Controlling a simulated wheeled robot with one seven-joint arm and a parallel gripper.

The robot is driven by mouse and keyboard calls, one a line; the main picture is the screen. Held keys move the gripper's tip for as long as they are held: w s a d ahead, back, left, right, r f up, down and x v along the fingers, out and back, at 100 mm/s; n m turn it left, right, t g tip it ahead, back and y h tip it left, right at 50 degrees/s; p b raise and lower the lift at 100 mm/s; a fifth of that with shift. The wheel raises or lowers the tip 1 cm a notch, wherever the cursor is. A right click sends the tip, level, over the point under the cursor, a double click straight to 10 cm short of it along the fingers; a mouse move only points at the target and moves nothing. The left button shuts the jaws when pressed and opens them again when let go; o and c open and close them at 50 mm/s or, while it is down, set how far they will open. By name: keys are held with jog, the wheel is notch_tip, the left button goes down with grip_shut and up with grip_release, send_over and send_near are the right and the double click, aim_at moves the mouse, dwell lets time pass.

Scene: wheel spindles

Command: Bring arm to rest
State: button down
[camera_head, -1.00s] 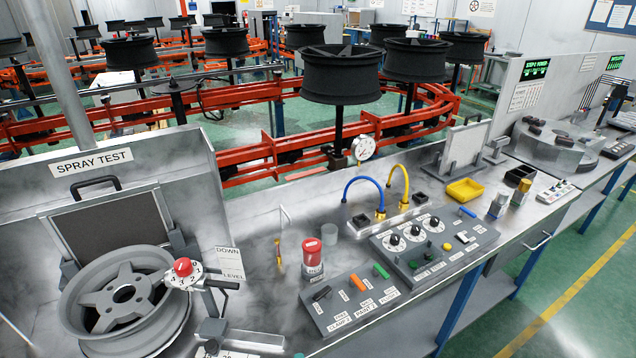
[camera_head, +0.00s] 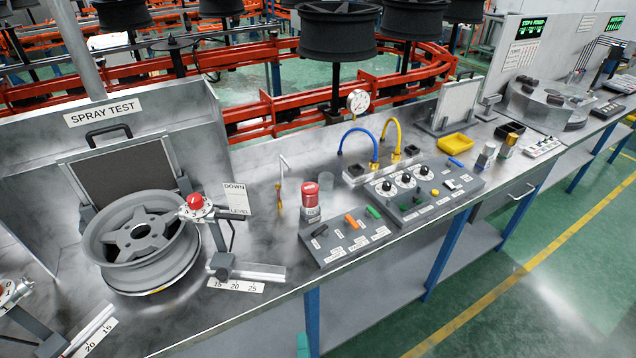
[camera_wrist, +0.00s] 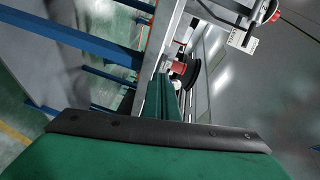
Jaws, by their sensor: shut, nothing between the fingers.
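My gripper (camera_wrist: 166,92) shows in the wrist view as green fingers closed together, with nothing between them. The wide green body with a dark edge strip fills the bottom of that view. The fingers are in front of the bench side, with blue bench legs (camera_wrist: 90,38) at the left and a red-capped part (camera_wrist: 179,68) just beyond the tips. In the head view a small green piece (camera_head: 303,345) shows at the bottom edge, beside the bench front; I cannot tell for sure that it is my gripper.
The green floor (camera_head: 540,270) at right is clear.

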jog(key=s+d+n+g+h, duration=0.1)
jog(key=s+d+n+h, duration=0.1)
jog(key=s+n, duration=1.1)
jog(key=s+d, duration=0.1)
jog(key=s, duration=0.7)
jog(key=shift+s+d+r+n+g, duration=0.2)
jog(key=shift+r+n+g, duration=0.1)
jog(key=shift+r, duration=0.05)
jog(key=c, duration=1.7)
grip_release()
jog(key=shift+s+r+n, duration=0.2)
jog(key=shift+s+n, duration=0.05)
jog(key=shift+n, duration=0.05)
jog(key=shift+w, duration=0.1)
